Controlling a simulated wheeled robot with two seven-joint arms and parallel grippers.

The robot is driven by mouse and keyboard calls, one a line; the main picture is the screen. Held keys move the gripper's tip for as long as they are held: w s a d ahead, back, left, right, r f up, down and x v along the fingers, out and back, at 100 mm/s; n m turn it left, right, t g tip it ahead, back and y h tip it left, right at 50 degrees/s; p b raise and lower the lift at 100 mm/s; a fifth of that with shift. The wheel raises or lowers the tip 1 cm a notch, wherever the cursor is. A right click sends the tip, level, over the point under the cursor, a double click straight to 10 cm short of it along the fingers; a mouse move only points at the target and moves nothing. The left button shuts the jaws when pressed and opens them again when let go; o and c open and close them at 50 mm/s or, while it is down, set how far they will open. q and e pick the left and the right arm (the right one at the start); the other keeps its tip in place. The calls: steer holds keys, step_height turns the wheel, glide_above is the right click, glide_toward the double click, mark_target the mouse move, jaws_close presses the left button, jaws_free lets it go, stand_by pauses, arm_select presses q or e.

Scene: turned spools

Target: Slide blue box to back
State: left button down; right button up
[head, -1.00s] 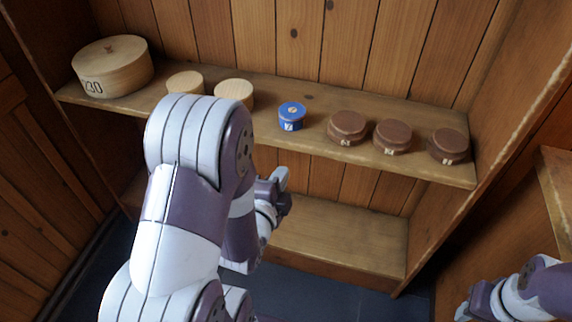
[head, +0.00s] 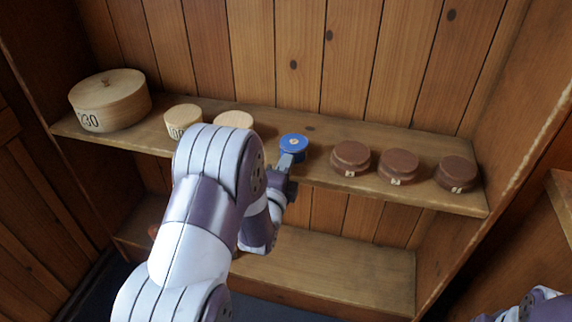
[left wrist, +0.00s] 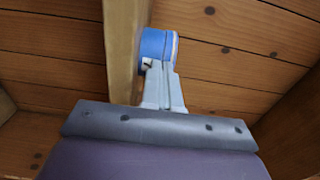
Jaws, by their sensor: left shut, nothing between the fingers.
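The small round blue box (head: 294,142) stands on the upper shelf, between the pale wooden boxes and the brown ones. My left gripper (head: 287,160) is shut and empty, its fingertips at the front of the blue box and overlapping its lower front in the head view. In the left wrist view the blue box (left wrist: 154,46) sits right beyond the tips of the closed fingers (left wrist: 160,72). I cannot tell for sure whether they touch it. The right arm shows at the lower right of the head view, but its fingers are out of the picture.
On the upper shelf (head: 320,176) stand a large pale round box (head: 112,104), two smaller pale boxes (head: 183,118) to the left, and three brown boxes (head: 351,157) to the right. Bare shelf lies behind the blue box, before the plank wall.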

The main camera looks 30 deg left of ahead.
mark_target(294, 148)
arm_select(q)
steer(key=shift+w, duration=0.2)
steer(key=b+x, duration=0.1)
steer(key=x, duration=0.1)
steer(key=shift+w+a+f, duration=0.1)
steer(key=shift+w, duration=0.2)
steer(key=shift+w+a, duration=0.1)
steer(key=shift+w, duration=0.3)
